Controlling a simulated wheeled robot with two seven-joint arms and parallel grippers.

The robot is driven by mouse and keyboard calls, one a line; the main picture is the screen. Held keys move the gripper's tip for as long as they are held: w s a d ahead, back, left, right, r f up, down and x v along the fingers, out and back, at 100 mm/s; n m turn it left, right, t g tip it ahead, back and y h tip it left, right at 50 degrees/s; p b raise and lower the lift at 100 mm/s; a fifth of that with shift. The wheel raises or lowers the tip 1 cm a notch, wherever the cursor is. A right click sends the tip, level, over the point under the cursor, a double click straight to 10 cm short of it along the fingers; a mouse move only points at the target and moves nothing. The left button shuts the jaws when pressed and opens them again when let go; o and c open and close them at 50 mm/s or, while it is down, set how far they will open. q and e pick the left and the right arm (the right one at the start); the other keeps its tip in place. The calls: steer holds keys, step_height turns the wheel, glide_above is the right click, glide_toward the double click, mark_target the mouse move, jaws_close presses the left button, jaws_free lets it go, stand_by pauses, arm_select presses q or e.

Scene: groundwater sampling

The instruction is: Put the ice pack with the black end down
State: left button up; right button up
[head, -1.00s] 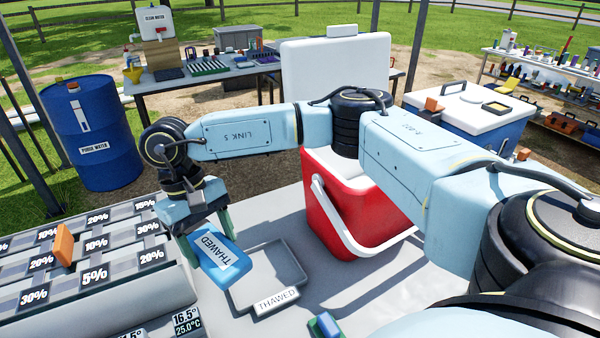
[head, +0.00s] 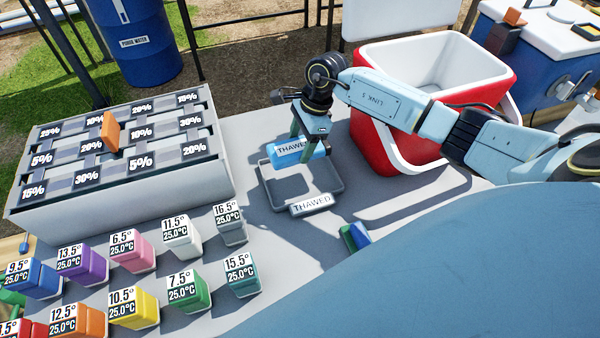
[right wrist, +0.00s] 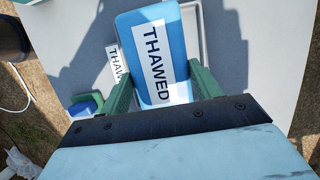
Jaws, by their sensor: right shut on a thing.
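A light-blue ice pack (head: 318,150) with a white THAWED label is in my right gripper (head: 301,147). In the right wrist view the pack (right wrist: 147,22) lies between the two green fingers, which are shut on its sides. No black end shows on it. A shallow grey tray (head: 267,191) with a THAWED plate (head: 313,204) at its front is on the table. The pack is over the back part of this tray. I cannot tell whether it touches the tray floor. My left gripper is not in view.
An open red cooler (head: 382,138) with a white handle stands right of the tray. A small green and blue block (head: 355,236) lies in front of it. A grey rack (head: 120,205) with percentage labels is at left, with several coloured temperature blocks (head: 185,290) before it.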

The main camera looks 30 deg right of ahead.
step_height(320, 180, down, 6)
steer(key=shift+d+r, duration=0.1)
steer(key=shift+d, duration=0.05)
step_height(320, 180, down, 4)
steer(key=shift+f+b, duration=0.2)
steer(key=shift+b, duration=0.35)
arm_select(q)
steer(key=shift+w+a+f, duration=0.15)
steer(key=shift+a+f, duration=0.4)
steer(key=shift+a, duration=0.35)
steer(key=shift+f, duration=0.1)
arm_select(e)
steer(key=o, duration=0.7)
steer(key=shift+f, duration=0.15)
steer(key=o, duration=0.5)
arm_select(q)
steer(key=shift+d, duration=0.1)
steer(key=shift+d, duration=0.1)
